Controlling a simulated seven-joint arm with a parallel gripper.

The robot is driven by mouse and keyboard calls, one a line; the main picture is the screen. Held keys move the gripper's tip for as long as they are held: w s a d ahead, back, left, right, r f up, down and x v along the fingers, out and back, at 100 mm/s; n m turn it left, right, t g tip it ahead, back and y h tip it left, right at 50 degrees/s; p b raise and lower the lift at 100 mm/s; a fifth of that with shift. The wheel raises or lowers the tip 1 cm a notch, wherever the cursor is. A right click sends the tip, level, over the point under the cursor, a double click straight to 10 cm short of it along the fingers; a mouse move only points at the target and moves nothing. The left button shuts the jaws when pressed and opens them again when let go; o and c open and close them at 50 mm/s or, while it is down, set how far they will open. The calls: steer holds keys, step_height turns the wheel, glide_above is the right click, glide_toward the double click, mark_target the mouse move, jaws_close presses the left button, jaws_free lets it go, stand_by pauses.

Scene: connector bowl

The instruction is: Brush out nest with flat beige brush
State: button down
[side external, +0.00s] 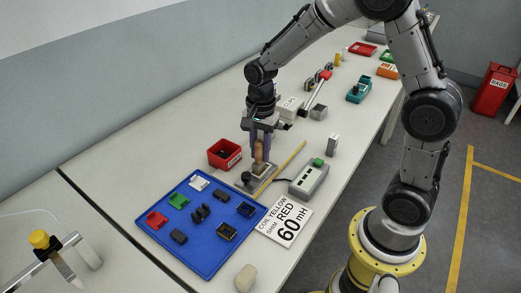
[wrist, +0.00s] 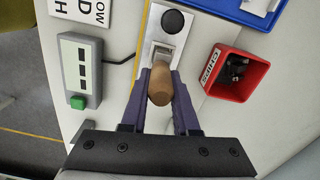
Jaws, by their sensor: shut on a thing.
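My gripper (wrist: 160,88) is shut on a wooden-handled brush (wrist: 160,84). The tan handle (side external: 259,151) stands roughly upright between the purple fingers in the side view. The brush is over the nest, a small metal fixture on a light plate (wrist: 153,45) with a dark round knob (wrist: 173,21). The nest (side external: 262,171) also shows under my gripper in the side view. The brush's lower end is mostly hidden by its handle and the fingers, so I cannot tell whether it touches the nest.
A red CHIPS bin (side external: 224,154) with dark bits inside stands beside the nest. A blue tray (side external: 185,254) of several connectors lies in front. A grey box with a green button (side external: 309,179), a yellow strip (side external: 284,165) and a lettered card (side external: 284,221) are close by.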

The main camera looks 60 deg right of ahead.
steer(key=shift+d+f, duration=0.1)
steer(key=shift+d, duration=0.6)
steer(key=shift+a, duration=0.15)
steer(key=shift+a, duration=0.65)
steer(key=shift+d, duration=0.15)
steer(key=shift+d, duration=0.7)
step_height(320, 180, up, 9)
stand_by(0.5)
stand_by(0.3)
